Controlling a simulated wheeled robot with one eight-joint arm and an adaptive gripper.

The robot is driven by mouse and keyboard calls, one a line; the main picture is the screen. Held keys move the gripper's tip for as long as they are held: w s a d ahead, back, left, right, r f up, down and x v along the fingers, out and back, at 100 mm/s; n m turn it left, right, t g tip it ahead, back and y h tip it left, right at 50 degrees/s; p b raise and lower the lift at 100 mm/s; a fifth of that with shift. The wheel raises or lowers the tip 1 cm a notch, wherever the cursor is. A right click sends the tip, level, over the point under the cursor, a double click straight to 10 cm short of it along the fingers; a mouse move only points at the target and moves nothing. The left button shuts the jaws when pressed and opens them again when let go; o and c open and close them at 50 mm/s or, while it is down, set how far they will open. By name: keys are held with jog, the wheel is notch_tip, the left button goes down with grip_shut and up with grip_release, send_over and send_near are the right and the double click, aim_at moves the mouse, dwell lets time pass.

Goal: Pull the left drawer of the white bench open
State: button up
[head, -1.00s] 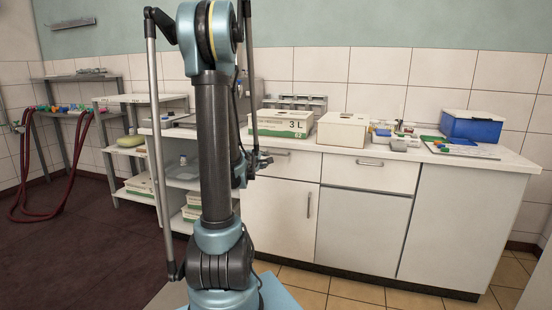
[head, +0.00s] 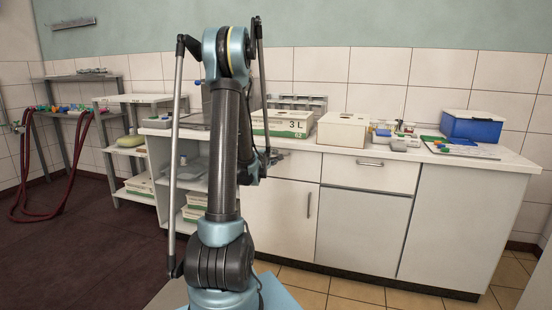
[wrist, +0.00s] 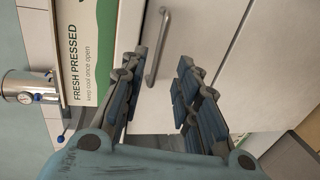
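The white bench (head: 470,160) stands against the tiled wall. Its left drawer (head: 303,169) is closed, flush with the front. The drawer's metal bar handle (wrist: 158,45) shows clearly in the wrist view; in the head view my gripper partly covers it. My gripper (wrist: 160,75) is open and empty. Its two fingers lie to either side of the handle's line, with the handle just beyond the fingertips; I cannot see contact. In the head view my gripper (head: 274,157) is at the drawer's left part, mostly behind my arm.
Below is a cupboard door with a vertical handle (head: 308,204); to the right is another drawer (head: 370,174). Open shelves (head: 185,172) adjoin on the left.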

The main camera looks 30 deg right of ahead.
aim_at(289, 151)
jog(key=x, duration=0.8)
jog(key=shift+w, duration=0.1)
grip_shut()
